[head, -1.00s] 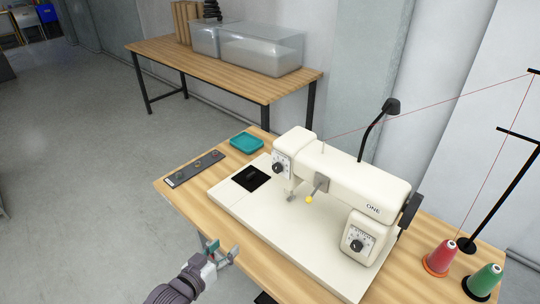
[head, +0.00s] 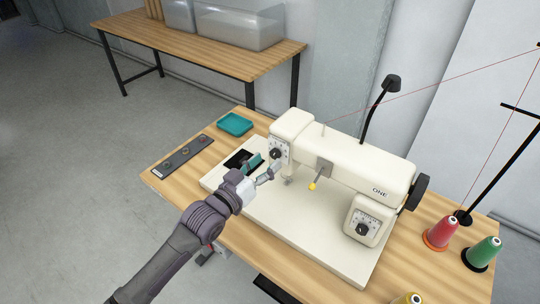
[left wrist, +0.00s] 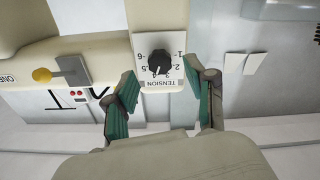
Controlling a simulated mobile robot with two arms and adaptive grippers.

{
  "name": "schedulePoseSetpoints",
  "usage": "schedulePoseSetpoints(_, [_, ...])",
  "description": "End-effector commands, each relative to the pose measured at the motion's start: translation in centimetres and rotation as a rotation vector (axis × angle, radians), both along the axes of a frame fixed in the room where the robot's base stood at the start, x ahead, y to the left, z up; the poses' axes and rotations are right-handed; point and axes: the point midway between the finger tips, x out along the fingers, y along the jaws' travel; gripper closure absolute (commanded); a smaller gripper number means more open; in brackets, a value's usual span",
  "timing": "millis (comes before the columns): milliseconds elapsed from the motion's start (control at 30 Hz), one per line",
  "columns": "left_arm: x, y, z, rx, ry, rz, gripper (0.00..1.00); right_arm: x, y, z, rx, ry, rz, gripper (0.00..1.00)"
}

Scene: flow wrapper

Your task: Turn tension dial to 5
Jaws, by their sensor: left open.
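The tension dial (head: 275,154) is a black knob on a white numbered plate on the left end of a cream sewing machine (head: 345,167). In the left wrist view the dial (left wrist: 160,62) appears upside down, with the word TENSION under it. Its pale pointer mark points toward the word side, near the 4; the exact setting is hard to read. My left gripper (head: 262,169) is just in front of the dial. Its teal-padded fingers are open and empty, one on each side of the dial plate in the left wrist view, apart from the knob. My right gripper is not in view.
A second dial (head: 362,229) sits on the machine's right column. A teal tray (head: 235,124) and a dark strip with round pieces (head: 183,156) lie on the wooden table's left. Red (head: 442,232) and green (head: 484,253) thread spools stand at the right.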

Motion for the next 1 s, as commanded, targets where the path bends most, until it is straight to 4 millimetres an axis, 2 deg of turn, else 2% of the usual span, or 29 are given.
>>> schedulePoseSetpoints(200, [1.9, -1.3, 0.0, 0.001, 0.001, 0.000, 0.45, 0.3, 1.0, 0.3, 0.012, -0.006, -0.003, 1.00])
schedulePoseSetpoints(567, [2.2, -1.6, 0.0, 0.000, 0.000, 0.001, 0.46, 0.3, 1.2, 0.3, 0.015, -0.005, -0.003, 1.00])
schedulePoseSetpoints(867, [2.2, -1.5, -0.1, 0.001, 0.001, 0.001, 0.96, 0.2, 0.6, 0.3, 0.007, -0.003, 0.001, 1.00])
schedulePoseSetpoints(900, [2.2, -1.5, -0.1, 0.001, 0.001, 0.001, 1.00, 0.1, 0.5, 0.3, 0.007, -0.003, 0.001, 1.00])
schedulePoseSetpoints(1000, [2.2, -1.5, -0.1, 0.002, 0.000, 0.001, 1.00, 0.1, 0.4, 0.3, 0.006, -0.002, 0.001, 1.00])
